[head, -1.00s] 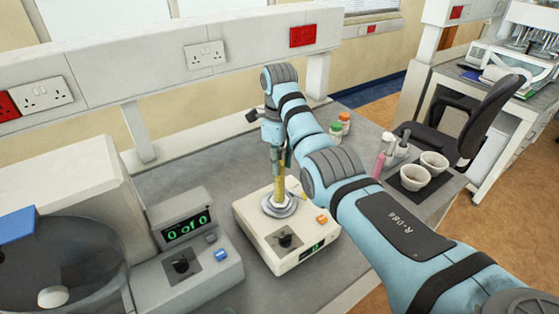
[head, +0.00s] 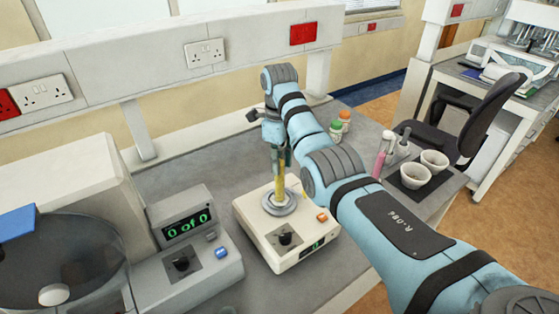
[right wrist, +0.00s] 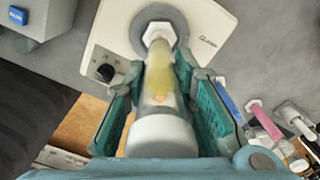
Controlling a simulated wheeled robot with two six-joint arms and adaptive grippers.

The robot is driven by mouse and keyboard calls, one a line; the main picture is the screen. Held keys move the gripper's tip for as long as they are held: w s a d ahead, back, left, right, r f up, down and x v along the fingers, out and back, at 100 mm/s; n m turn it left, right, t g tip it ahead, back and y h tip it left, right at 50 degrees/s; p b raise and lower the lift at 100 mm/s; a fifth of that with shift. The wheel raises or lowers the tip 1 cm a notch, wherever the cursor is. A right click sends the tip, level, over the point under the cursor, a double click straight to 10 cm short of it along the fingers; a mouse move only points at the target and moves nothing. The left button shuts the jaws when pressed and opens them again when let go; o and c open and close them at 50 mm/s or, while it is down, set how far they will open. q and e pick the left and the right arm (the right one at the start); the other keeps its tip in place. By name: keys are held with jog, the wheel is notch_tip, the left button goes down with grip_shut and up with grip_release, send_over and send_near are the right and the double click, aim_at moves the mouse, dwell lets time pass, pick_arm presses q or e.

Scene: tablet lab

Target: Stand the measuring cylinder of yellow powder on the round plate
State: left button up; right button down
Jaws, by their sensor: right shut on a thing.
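The measuring cylinder of yellow powder (head: 280,184) is upright, its lower end at the round plate (head: 272,207) of a cream box-shaped device. The cylinder (right wrist: 160,85) runs down the middle of the right wrist view, its base over the plate. Whether the base touches the plate I cannot tell. My right gripper (head: 279,160) is shut around the upper part of the cylinder. In the right wrist view its teal pads flank the cylinder. My left gripper is not in view.
The cream device (head: 300,255) has a dark knob and an orange button. A grey device (head: 188,270) with a green display stands to its left. Bench in front is clear.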

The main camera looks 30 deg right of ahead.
dwell(0.3)
jog(key=c, duration=1.2)
grip_release()
jog(key=shift+c, duration=0.2)
